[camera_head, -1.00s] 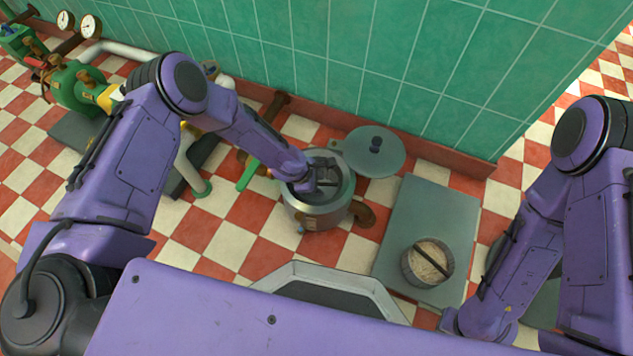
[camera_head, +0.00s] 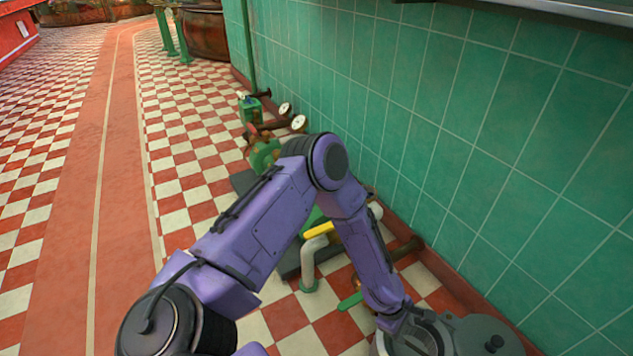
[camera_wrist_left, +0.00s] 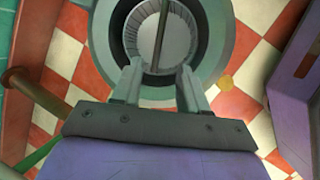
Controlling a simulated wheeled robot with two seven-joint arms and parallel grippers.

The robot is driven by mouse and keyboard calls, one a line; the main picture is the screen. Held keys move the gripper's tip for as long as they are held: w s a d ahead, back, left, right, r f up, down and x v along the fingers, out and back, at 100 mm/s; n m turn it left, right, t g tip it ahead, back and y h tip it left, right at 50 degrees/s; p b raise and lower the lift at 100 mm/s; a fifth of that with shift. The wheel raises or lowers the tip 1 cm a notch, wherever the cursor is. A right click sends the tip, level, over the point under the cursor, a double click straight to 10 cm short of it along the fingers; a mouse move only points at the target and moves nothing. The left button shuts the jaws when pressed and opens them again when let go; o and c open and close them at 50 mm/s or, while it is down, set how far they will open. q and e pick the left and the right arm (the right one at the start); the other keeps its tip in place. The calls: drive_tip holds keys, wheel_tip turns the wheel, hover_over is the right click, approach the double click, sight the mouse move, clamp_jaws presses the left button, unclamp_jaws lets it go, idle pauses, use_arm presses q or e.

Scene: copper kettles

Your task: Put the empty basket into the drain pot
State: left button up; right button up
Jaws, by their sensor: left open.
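The drain pot (camera_wrist_left: 222,38) shows from above in the left wrist view as a wide grey-green rim around a dark inside. The empty basket (camera_wrist_left: 184,40) is inside the pot, with pale slatted walls and a thin dark handle bar across its mouth. My left gripper (camera_wrist_left: 159,70) is open above the near side of the basket, its fingers on either side of the handle's near end. In the head view the pot (camera_head: 440,343) is cut off at the bottom edge, with my left gripper (camera_head: 398,322) over it. My right gripper is out of view.
A grey lid with a dark knob (camera_head: 492,343) lies right of the pot. The green tiled wall (camera_head: 480,150) runs close behind. Pipes and a yellow-handled fitting (camera_head: 318,230) stand left of the pot. The checkered floor at left is clear.

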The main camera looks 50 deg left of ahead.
use_arm(q)
drive_tip(key=s+a+f+m+y, duration=0.2)
drive_tip(key=s+a+m, duration=0.15)
drive_tip(key=s, duration=0.45)
drive_tip(key=s+a+f+m+y, duration=0.2)
drive_tip(key=s+a+f+m, duration=0.15)
drive_tip(key=s, duration=0.45)
drive_tip(key=s+a+r+m+y, duration=0.3)
drive_tip(key=s+a+r+m, duration=0.2)
drive_tip(key=s+a, duration=0.3)
drive_tip(key=shift+s+a+m, duration=0.25)
drive_tip(key=shift+s+m, duration=0.25)
drive_tip(key=shift+s, duration=0.15)
